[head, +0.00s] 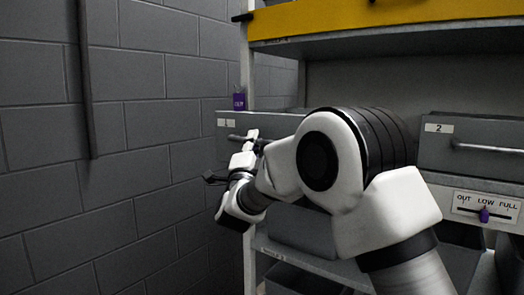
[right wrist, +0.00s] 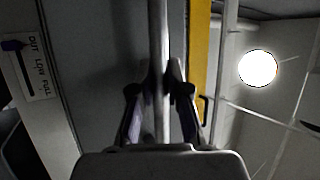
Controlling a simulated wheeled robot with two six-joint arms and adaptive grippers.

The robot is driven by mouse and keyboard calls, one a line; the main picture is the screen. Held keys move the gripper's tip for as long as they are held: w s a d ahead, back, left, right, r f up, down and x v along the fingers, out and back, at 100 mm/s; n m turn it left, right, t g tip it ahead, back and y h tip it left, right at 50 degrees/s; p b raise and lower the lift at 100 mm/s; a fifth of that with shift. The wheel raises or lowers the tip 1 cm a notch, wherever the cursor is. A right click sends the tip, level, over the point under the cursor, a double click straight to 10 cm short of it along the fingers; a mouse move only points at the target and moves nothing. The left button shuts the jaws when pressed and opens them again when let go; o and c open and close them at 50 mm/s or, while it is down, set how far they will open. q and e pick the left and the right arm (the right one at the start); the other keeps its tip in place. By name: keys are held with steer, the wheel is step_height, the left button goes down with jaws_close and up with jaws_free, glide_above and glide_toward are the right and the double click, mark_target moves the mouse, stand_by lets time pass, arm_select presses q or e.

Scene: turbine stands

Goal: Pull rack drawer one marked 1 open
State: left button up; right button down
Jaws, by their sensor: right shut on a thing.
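Drawer one (head: 222,126), a grey front with a small white label marked 1, is on the left of the rack. Its bar handle (head: 234,137) shows just left of my right gripper (head: 251,140). In the right wrist view the handle (right wrist: 158,40) runs upright between the two fingers of my right gripper (right wrist: 157,90), which is shut on it. My right arm hides the right part of the drawer front. My left gripper is in neither view.
Drawer two (head: 475,150) is at the right, with a gauge plate (head: 487,206) reading OUT, LOW, FULL below it. A yellow shelf beam (head: 380,18) runs above. A purple bottle (head: 239,101) shows above drawer one. A grey block wall (head: 120,130) stands at the left.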

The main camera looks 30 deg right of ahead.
steer(key=shift+s+a, duration=0.1)
steer(key=shift+a, duration=0.15)
steer(key=c, duration=1.4)
jaws_free()
steer(key=v, duration=1.2)
